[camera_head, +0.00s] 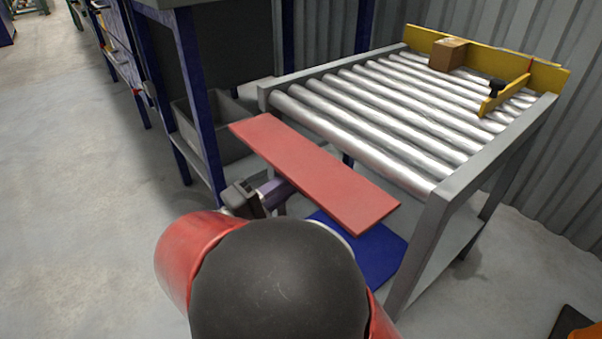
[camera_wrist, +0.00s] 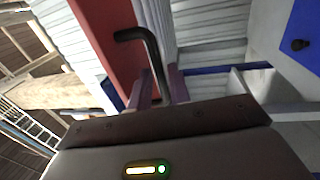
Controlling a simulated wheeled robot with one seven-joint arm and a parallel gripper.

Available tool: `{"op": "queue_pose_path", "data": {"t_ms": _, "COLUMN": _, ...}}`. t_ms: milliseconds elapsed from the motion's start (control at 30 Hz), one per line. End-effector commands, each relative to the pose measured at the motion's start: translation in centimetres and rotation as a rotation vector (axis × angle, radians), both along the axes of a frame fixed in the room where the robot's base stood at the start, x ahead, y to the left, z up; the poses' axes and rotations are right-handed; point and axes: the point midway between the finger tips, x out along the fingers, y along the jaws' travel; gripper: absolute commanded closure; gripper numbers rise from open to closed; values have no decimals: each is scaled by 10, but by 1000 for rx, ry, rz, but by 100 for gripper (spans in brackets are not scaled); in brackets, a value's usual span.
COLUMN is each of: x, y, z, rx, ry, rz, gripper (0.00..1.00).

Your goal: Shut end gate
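The end gate is a long red panel (camera_head: 315,170) at the near end of the roller table. It is swung out from the table and lies nearly flat, below the roller tops. In the wrist view the red panel (camera_wrist: 108,40) runs down the upper left. A black bent handle (camera_wrist: 153,60) shows there, its long part reaching down between my two purple fingers. My gripper (camera_wrist: 161,85) is around this handle; whether the fingers press on it I cannot tell. In the head view my gripper (camera_head: 270,190) is beside the red panel's left edge, partly hidden by my arm.
The roller table (camera_head: 440,192) has bare rollers near the gate. A small brown box (camera_head: 448,54) and a yellow stop (camera_head: 505,94) are at its far end. A blue-framed rack (camera_head: 200,100) with a grey bin (camera_head: 222,132) stands close on the left. The left floor is clear.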

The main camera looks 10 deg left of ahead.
Motion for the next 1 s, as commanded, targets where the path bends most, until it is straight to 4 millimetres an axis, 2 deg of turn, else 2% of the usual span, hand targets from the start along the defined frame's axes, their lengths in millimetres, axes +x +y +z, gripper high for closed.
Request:
{"op": "queue_pose_path", "data": {"t_ms": 233, "x": 25, "y": -22, "z": 5, "rx": 1, "ry": 1, "rz": -1, "gripper": 81}}
{"op": "queue_pose_path", "data": {"t_ms": 600, "x": 30, "y": -26, "z": 6, "rx": 0, "ry": 1, "rz": 0, "gripper": 81}}
{"op": "queue_pose_path", "data": {"t_ms": 767, "x": 30, "y": -26, "z": 6, "rx": 1, "ry": 2, "rz": 0, "gripper": 100}}
{"op": "queue_pose_path", "data": {"t_ms": 1000, "x": 30, "y": -26, "z": 6, "rx": 1, "ry": 2, "rz": 0, "gripper": 100}}
